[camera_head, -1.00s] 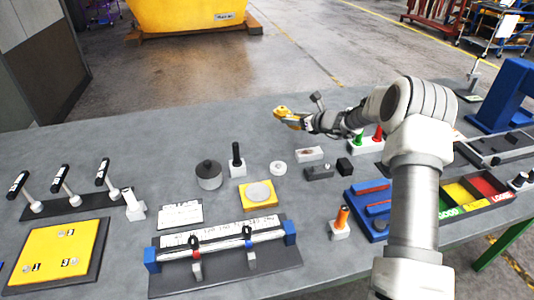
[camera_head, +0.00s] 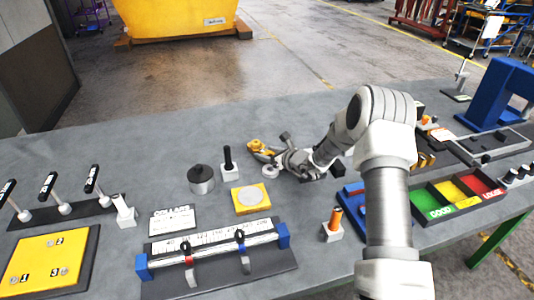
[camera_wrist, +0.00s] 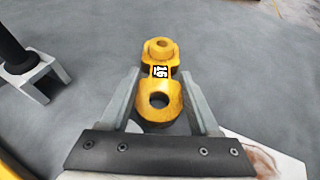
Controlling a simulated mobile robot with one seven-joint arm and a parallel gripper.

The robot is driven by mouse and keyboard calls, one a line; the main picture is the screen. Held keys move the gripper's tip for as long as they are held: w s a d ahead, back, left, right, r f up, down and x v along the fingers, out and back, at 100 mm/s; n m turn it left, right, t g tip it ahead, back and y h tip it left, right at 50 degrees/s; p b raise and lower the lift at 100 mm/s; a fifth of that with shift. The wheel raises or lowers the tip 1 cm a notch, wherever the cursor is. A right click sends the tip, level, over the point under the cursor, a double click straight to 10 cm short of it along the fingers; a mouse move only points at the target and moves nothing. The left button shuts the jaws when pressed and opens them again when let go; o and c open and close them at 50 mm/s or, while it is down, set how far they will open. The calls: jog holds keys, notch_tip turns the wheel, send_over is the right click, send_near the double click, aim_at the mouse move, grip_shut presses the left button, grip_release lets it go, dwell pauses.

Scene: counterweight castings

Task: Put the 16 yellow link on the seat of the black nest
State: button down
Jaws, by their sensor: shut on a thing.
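The yellow link (camera_wrist: 161,80), marked 16, has a raised round boss at its far end and a round hole at its near end. My gripper (camera_wrist: 158,105) is shut on it near the hole, with one finger on each side. In the head view the link (camera_head: 256,146) is small and sticks out to the left of my gripper (camera_head: 264,153), above the grey table. I cannot tell for sure which thing is the black nest. A dark block (camera_head: 338,166) shows partly behind my arm, and my gripper and wrist hide part of the table near it.
A white block with a black post (camera_head: 229,168), a grey lidded pot (camera_head: 201,179) and a yellow plate with a pale disc (camera_head: 238,207) stand near my gripper. The table beyond is clear.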

jog(key=shift+r, duration=0.1)
jog(key=shift+c, duration=0.6)
grip_release()
